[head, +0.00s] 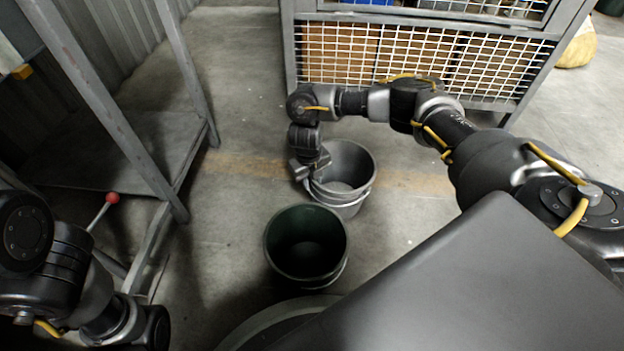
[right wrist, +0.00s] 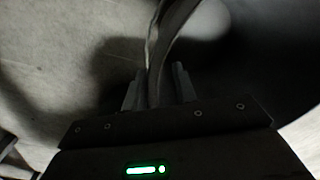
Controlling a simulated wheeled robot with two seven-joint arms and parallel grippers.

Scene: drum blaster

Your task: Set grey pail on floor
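The grey pail (head: 348,205) stands upright with its mouth up, just beyond the dark green pail, and appears to rest on the concrete floor (head: 240,110). My right gripper (head: 308,172) reaches down at the left side of its rim. In the right wrist view the two fingers (right wrist: 156,88) stand on either side of the pail's rim (right wrist: 155,70), with small gaps showing, so the gripper looks open around it. The pail's underside is hidden. My left arm is at the lower left; its fingers are not seen.
A dark green pail (head: 306,246) stands close in front of the grey one. A metal frame (head: 168,190) with a red-knobbed lever (head: 111,198) stands at the left. A wire-mesh cage (head: 420,58) stands at the back. Floor between frame and pails is clear.

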